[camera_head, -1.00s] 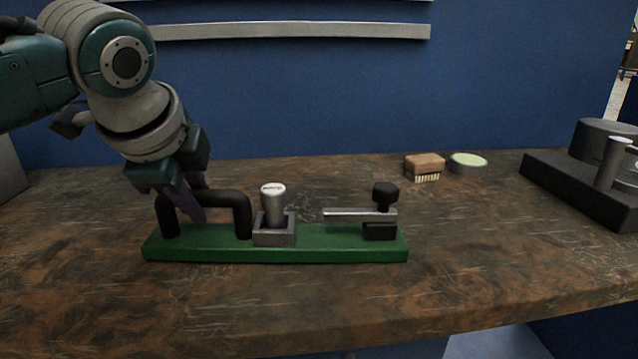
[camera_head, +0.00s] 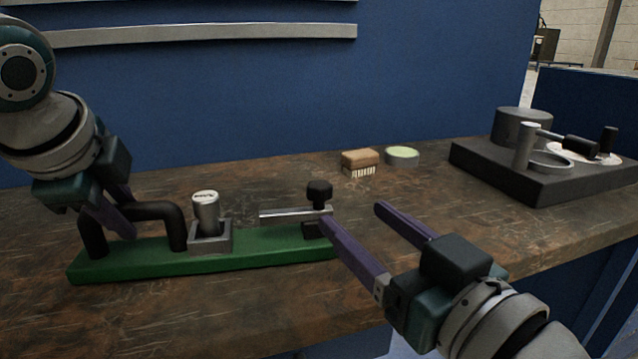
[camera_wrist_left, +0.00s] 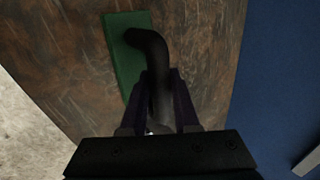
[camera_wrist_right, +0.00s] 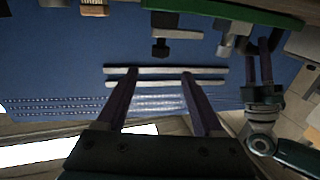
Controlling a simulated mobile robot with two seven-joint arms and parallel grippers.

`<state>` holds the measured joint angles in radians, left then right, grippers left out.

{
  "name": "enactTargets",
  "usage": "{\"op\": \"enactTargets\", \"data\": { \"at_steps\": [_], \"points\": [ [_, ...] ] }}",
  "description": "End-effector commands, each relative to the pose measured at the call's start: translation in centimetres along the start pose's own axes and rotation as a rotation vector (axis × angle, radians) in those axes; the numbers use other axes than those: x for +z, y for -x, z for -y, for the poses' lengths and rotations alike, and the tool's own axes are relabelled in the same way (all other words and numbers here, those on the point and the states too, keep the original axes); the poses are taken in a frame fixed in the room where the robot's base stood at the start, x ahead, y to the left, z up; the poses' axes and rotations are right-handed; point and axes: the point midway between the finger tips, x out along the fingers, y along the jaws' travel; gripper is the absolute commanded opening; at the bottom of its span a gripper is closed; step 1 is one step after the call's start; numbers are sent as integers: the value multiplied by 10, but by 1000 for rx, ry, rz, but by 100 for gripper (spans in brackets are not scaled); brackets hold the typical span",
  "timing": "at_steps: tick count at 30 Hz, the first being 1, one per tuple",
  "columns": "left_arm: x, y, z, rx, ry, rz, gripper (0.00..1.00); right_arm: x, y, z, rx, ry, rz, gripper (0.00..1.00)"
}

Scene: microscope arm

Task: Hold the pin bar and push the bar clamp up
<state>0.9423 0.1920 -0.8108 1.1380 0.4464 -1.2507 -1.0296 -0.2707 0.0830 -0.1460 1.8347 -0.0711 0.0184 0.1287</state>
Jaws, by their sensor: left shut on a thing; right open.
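The pin bar is a green base bar (camera_head: 130,265) on the table, with a black bent handle (camera_head: 160,211) at its left end. A silver pin (camera_head: 206,213) stands in a grey square holder (camera_head: 210,240) near its middle. The bar clamp (camera_head: 285,215), a flat silver bar under a black knob (camera_head: 319,192), lies level at the right end. My left gripper (camera_head: 122,222) is shut on the handle, also seen in the left wrist view (camera_wrist_left: 158,90). My right gripper (camera_head: 354,214) is open and empty, right of the clamp. Its near finger hides the bar's right end. The knob shows beyond its fingers in the right wrist view (camera_wrist_right: 160,48).
A dark microscope-like fixture (camera_head: 540,170) stands at the right. A blue wall (camera_head: 250,90) rises behind the table. The table between the tin and the fixture is clear.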

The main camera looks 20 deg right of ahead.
Motion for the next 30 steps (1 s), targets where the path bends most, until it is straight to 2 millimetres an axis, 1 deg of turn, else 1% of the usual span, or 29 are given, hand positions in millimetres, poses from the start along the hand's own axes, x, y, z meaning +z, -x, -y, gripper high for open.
{"op": "enactTargets", "data": {
  "at_steps": [1, 9, 12, 15, 21, 29, 30],
  "points": [
    [-1, 2, 3, -7, 2, -4, 0, -2, -10, 0, 0, 0, -4, 69],
    [-1, 2, 3, -7, 2, -4, 0, -2, -64, 0, 1, 0, -1, 69],
    [-1, 2, 3, -7, 2, -4, 0, -2, -81, 0, 0, 1, -1, 69],
    [-1, 2, 3, -7, 2, -4, 0, -1, -92, 0, 1, 1, 1, 69],
    [-1, 2, 3, -6, 2, -4, 0, 0, -103, 0, 0, 1, 2, 69],
    [-1, 2, 2, -6, 2, -4, 0, 0, -103, 0, 0, 1, 2, 69],
    [-1, 2, 2, -6, 2, -4, 0, 0, -103, 0, 0, 1, 2, 66]
  ]
}}
